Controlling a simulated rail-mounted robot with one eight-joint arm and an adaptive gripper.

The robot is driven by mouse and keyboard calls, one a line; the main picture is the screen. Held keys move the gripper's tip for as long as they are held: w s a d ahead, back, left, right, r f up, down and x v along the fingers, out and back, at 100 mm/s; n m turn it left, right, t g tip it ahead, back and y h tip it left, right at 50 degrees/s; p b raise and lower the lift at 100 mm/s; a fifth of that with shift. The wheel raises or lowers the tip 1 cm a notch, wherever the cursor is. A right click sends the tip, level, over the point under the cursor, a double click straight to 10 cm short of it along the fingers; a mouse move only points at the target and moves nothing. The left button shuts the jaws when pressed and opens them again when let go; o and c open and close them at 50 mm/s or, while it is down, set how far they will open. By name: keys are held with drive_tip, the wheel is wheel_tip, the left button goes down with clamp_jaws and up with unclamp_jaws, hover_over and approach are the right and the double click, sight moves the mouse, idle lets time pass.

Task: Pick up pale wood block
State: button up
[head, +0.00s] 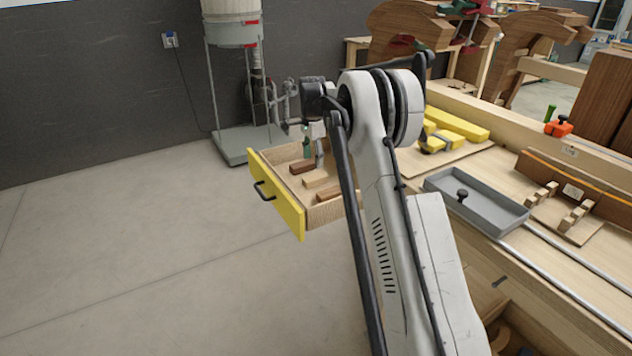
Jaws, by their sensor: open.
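The pale wood block (315,179) lies in the open drawer (278,194), between two darker brown blocks. My gripper (313,150) hangs down over the back part of the drawer, above and just behind the blocks in this view. It is open, and I see nothing held in it. Its fingers are small here, and their exact height over the pale block is hard to tell. My arm hides the right side of the drawer.
One brown block (302,167) lies behind the pale block and another brown block (328,194) lies in front. A grey tray (476,203) and yellow pieces (457,125) sit on the workbench at right. The floor left of the drawer is clear.

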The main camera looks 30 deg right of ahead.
sight(314, 177)
drive_tip(key=shift+s+f, duration=0.2)
drive_tip(key=shift+f, duration=1.85)
drive_tip(key=shift+s+f, duration=0.15)
drive_tip(key=shift+f, duration=1.9)
drive_tip(key=c, duration=1.2)
